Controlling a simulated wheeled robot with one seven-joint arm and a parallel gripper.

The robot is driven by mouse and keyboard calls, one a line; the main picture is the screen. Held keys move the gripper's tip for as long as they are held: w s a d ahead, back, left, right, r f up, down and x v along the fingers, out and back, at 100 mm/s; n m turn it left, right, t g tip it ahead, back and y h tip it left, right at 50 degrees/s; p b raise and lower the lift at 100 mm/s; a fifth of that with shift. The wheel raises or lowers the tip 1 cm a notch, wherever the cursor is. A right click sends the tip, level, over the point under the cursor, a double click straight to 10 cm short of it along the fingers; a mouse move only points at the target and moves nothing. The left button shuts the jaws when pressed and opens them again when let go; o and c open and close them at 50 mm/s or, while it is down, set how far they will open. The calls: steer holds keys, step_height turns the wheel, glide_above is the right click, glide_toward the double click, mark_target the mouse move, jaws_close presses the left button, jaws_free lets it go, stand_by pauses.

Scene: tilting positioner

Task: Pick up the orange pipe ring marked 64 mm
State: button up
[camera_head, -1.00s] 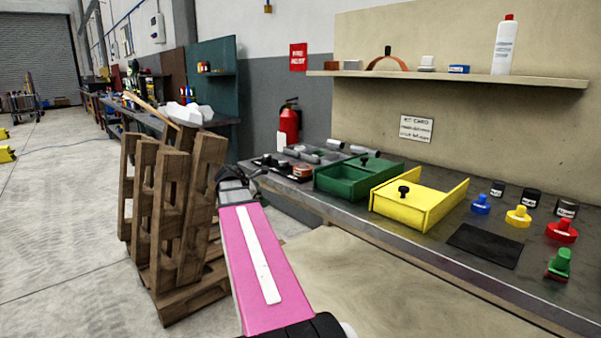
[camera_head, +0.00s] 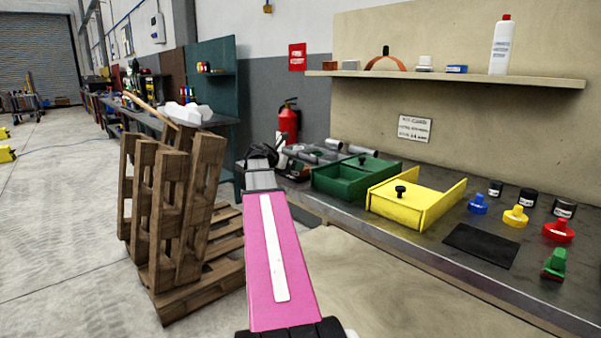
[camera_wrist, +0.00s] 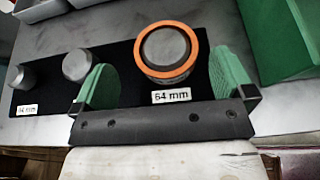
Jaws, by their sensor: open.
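The orange pipe ring (camera_wrist: 164,74) shows in the wrist view, seated around a grey cylinder (camera_wrist: 165,47) on a black board (camera_wrist: 120,55). A white label (camera_wrist: 171,96) reading "64 mm" lies just in front of it. My gripper (camera_wrist: 163,66) is open and empty, with its green fingers to the left and right of the ring in the picture. I cannot tell how far above the ring the fingertips are. In the head view my arm and gripper (camera_head: 262,158) cover the board's area, and I cannot make out the ring there.
Bare grey cylinders (camera_wrist: 76,65) stand left of the ring, one with a label (camera_wrist: 27,109). A green box (camera_head: 350,181) is close on the right, with a yellow box (camera_head: 410,207) beyond it. A pallet stack (camera_head: 175,215) stands left of my arm.

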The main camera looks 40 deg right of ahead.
steer(key=x, duration=0.4)
steer(key=shift+s+d+f, duration=0.2)
steer(key=shift+d+f, duration=0.05)
steer(key=shift+f, duration=0.3)
steer(key=c, duration=1.1)
steer(key=shift+r, duration=0.1)
